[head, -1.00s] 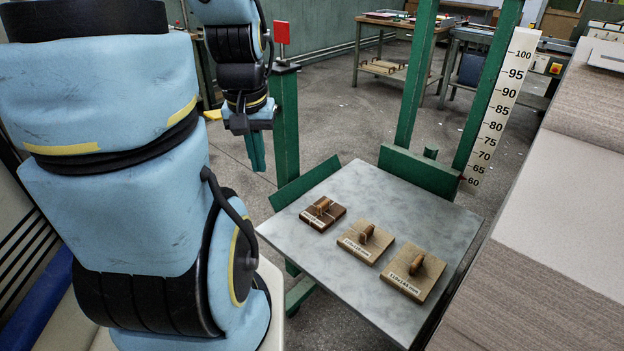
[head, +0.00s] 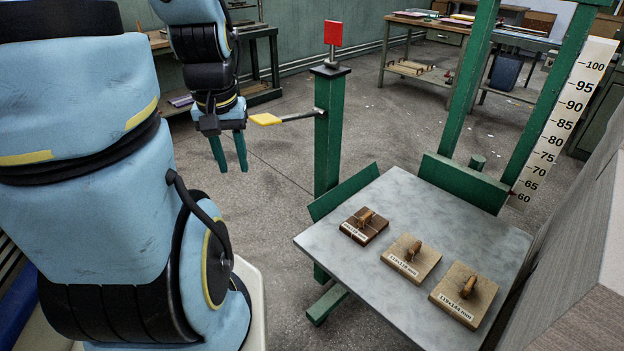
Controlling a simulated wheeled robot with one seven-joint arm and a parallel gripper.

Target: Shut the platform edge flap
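The platform (head: 430,215) is a grey marbled plate at the lower right in the head view. A green flap (head: 343,193) runs along its far left edge; its face shows as a narrow slanting strip beyond the plate, and its exact angle is hard to tell. My gripper (head: 229,168) hangs in the air to the left of the flap, apart from it and pointing down. Its two teal fingers have a gap between them and hold nothing.
A green post (head: 328,135) with a red plate (head: 333,33) on top stands between my gripper and the flap. Its side lever has a yellow handle (head: 265,119) close to the gripper's right. Several wooden blocks with handles (head: 410,257) lie on the platform. A measuring scale (head: 564,122) stands behind.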

